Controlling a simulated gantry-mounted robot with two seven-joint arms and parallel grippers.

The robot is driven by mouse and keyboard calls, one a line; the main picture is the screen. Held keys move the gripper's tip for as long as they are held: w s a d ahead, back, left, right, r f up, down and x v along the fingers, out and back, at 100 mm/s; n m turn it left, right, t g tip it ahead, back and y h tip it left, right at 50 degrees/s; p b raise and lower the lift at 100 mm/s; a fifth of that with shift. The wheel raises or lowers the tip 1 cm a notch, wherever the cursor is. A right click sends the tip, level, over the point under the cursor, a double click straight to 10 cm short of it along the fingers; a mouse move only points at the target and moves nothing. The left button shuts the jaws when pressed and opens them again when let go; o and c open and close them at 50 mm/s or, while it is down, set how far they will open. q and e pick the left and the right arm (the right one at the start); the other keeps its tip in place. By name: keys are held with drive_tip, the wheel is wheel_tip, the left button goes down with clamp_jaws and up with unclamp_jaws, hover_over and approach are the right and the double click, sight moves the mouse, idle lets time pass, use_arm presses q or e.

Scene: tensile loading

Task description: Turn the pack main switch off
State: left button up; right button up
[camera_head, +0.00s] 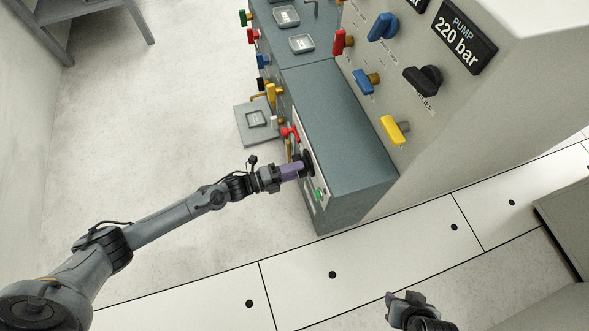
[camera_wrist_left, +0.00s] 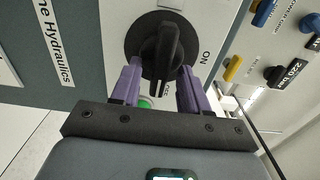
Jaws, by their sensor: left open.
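The main switch is a black rotary knob on a round black plate (camera_wrist_left: 163,48) on a pale panel. It shows in the head view (camera_head: 307,160) as a dark disc on the end of the low grey-blue cabinet. In the wrist view its bar handle stands upright in the picture. An "ON" label is to its right; a smaller label near its lower end is partly hidden. My left gripper (camera_wrist_left: 159,74), with purple fingers, is open, one finger on each side of the handle with gaps visible. In the head view it is at the panel (camera_head: 295,169). My right gripper (camera_head: 405,303) is low right, away from the cabinet; its jaws are unclear.
A green button (camera_wrist_left: 145,102) sits just below the switch, and a red handle (camera_head: 290,132) lies beyond it. A taller pale console (camera_head: 440,110) carries coloured valve handles, including a yellow one (camera_head: 396,130). The floor (camera_head: 170,110) left of the cabinet is mostly clear.

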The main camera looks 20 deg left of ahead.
use_arm(q)
drive_tip(key=shift+a, duration=0.1)
drive_tip(key=p+v, duration=0.4)
drive_tip(key=v, duration=0.6)
drive_tip(key=shift+s+a, duration=0.2)
drive_tip(key=shift+s, duration=0.05)
